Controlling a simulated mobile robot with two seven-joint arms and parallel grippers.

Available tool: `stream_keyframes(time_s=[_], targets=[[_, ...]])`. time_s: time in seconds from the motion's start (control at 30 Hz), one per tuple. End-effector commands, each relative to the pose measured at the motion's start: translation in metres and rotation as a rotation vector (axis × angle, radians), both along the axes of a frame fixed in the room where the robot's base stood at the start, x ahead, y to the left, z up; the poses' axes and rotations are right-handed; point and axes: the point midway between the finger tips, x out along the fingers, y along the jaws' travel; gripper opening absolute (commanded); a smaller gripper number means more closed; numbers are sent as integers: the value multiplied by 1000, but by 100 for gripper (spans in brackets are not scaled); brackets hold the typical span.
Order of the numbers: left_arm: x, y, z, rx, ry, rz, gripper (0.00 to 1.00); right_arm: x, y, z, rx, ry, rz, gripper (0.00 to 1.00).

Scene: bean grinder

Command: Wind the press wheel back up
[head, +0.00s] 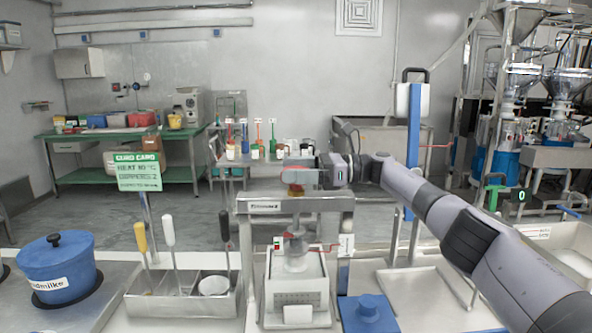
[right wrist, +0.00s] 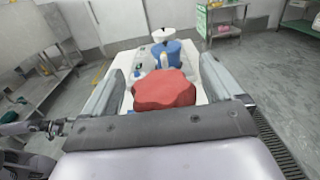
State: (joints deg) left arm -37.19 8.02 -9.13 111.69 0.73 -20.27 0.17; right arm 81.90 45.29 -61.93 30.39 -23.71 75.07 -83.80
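The press wheel is a red lobed knob (right wrist: 163,90) in the right wrist view. In the head view a small part of the red wheel (head: 296,192) shows under my gripper, on top of the metal press frame (head: 262,206). My right gripper (head: 298,172) reaches in from the right above the frame. In the right wrist view its two fingers (right wrist: 160,84) stand apart on both sides of the wheel, with a visible gap at each side.
A steel bin with utensils (head: 181,306) and a blue lidded pot (head: 56,268) stand to the left. A green sign (head: 138,172) rises behind the bin.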

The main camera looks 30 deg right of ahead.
Motion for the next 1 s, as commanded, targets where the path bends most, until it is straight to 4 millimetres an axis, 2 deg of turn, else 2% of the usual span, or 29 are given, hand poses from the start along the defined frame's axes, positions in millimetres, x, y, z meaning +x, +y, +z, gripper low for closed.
stream_keyframes(time_s=[0.17,0.4,0.53,1.0], targets=[[0,0,-4,0,0,0,100,-6,-10,-2,0,0,-2,93],[0,0,-14,0,0,0,100,-27,-44,-2,1,0,-4,93],[0,0,-15,0,0,0,100,-35,-55,0,1,-1,-2,93],[0,0,-15,0,0,0,100,-38,-60,0,0,0,0,93]])
